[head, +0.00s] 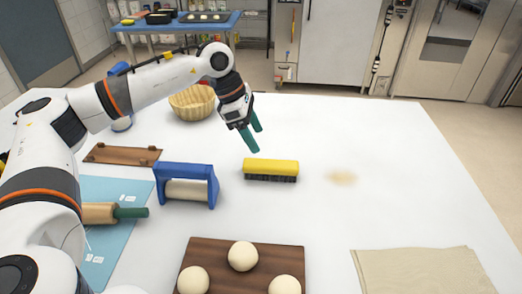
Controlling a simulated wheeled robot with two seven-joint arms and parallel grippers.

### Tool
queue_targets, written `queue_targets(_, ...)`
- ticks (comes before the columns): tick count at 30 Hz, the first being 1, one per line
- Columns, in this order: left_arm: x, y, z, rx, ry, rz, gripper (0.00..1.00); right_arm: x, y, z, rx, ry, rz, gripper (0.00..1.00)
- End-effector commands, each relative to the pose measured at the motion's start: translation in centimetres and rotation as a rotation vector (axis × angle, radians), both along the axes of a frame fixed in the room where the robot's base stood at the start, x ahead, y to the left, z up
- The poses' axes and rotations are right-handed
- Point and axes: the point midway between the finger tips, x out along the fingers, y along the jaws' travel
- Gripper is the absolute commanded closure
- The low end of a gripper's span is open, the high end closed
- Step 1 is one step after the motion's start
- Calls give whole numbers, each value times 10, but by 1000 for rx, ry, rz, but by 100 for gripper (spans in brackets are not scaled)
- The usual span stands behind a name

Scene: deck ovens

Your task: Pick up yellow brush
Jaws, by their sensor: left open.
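The yellow brush (271,167) lies on the white table with its dark bristles facing down and toward the front. My left gripper (254,138) is above and just behind the brush, a little left of its middle. Its two green fingers are apart and point down, with nothing between them. It looks clear of the brush, though the exact gap is hard to judge. My right gripper does not show.
A blue-framed roller (187,184) stands left of the brush. A wicker basket (193,103) is behind it. A wooden board (212,255) with dough balls lies in front, and a beige cloth (421,271) at front right. The table (385,150) is mostly clear to the right.

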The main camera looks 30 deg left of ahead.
Motion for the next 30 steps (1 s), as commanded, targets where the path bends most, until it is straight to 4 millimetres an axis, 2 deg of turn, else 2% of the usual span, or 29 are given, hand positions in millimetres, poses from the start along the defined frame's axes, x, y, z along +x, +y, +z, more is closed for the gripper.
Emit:
queue_targets(3,0,-1,-7,14,1,-4,35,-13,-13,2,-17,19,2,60)
queue_targets(9,6,-13,-39,13,3,-5,35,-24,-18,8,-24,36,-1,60)
queue_targets(13,9,-19,-55,13,1,-4,35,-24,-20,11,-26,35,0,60)
queue_targets(20,15,-24,-71,12,2,-3,35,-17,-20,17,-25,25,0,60)
queue_targets(27,25,-34,-103,13,1,-3,35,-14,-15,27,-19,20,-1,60)
queue_targets(30,26,-36,-109,12,0,-2,35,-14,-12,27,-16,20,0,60)
